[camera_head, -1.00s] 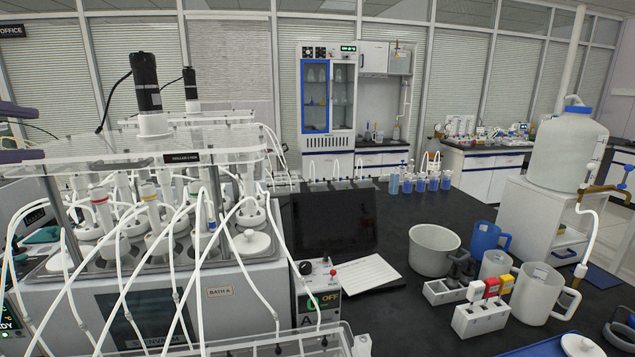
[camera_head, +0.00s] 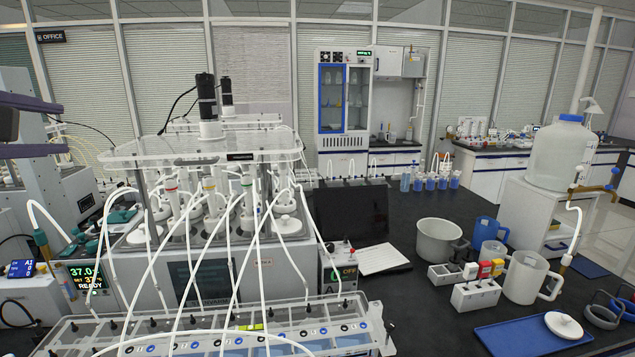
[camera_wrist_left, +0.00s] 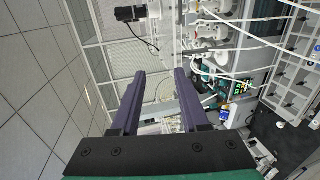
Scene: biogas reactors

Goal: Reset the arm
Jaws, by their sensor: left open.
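My left gripper (camera_head: 62,127) shows at the left edge of the head view, its two dark purple fingers pointing right, one above the other. It is in the air in front of the grey equipment at the left, near the reactor rack. In the left wrist view the gripper (camera_wrist_left: 160,74) has its fingers apart with nothing between them. My right gripper is in neither view.
The reactor bath (camera_head: 200,285) with its clear top plate (camera_head: 205,150) and many white tubes fills the left and middle. A tube rack (camera_head: 330,330) stands in front. Mugs, a white pot (camera_head: 439,240) and a blue tray (camera_head: 515,337) are on the black bench at right.

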